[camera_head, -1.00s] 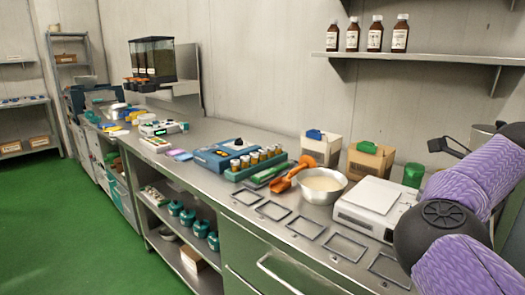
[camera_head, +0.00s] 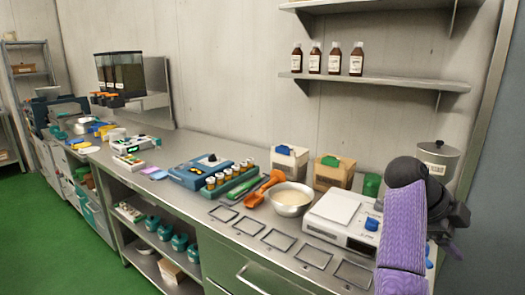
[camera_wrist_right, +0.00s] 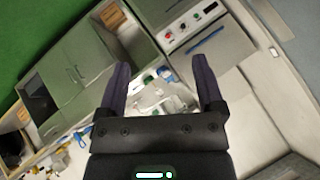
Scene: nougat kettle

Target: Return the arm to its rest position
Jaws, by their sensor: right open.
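My right arm, in a purple sleeve with black joints, stands at the right edge of the counter in the head view. My right gripper (camera_head: 452,212) is dark and partly hidden behind the sleeve there. In the right wrist view the two dark fingers of my right gripper (camera_wrist_right: 162,85) are spread wide apart with nothing held between them. Counters and cabinets lie beyond the fingers, tilted in that view. My left gripper is not in view.
Green floor is clear at left.

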